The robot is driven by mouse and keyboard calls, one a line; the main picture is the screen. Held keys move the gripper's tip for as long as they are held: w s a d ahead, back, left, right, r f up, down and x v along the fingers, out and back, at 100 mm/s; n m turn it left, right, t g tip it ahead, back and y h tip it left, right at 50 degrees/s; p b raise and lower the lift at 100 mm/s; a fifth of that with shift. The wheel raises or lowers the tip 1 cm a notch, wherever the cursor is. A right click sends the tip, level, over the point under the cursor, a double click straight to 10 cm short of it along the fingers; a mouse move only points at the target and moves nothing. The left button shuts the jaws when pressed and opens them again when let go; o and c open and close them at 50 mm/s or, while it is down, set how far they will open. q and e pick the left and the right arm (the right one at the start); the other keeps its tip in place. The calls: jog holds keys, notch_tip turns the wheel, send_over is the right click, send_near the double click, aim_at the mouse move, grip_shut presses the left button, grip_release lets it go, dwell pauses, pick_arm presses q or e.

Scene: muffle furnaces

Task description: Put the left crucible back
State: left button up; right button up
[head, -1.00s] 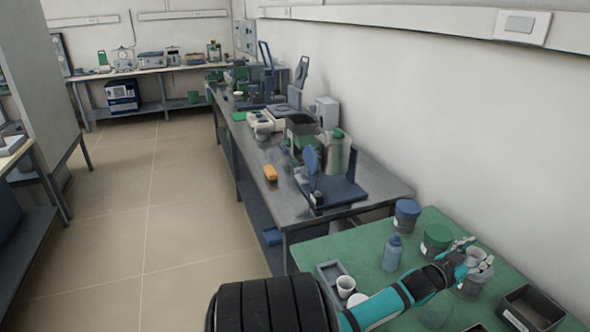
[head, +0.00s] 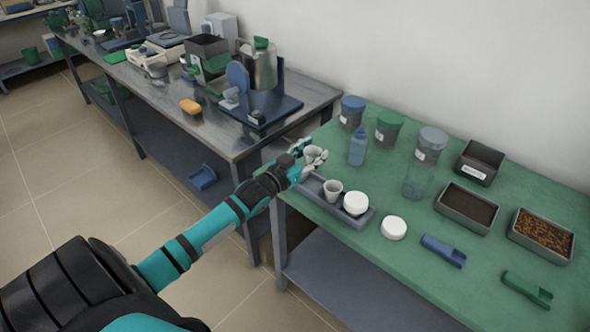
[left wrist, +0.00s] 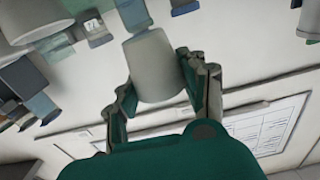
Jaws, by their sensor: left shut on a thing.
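My left gripper (head: 314,160) is shut on a pale crucible (head: 313,154), held at the left end of the grey tray on the green table. In the left wrist view the crucible (left wrist: 154,66) sits between both fingers (left wrist: 156,90). The grey tray (head: 362,219) holds a second crucible (head: 333,190) and a round white lid (head: 356,203) to its right. Whether the held crucible is over the tray or touching it is hard to tell. Another white lid (head: 393,228) lies on the table beside the tray. My right gripper is not in view.
Behind the tray stand a blue bottle (head: 358,146), lidded jars (head: 389,127) and a clear beaker (head: 416,182). Dark bins (head: 467,207) and scoops (head: 443,251) are at the right. The steel bench (head: 240,142) with equipment adjoins at the left.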

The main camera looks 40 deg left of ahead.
pick_arm(q)
notch_tip(320, 180, down, 4)
jog(key=shift+w+d, duration=0.1)
jog(key=shift+w, duration=0.05)
jog(key=shift+f, duration=1.9)
jog(key=shift+f, duration=0.1)
jog(key=o, duration=0.9)
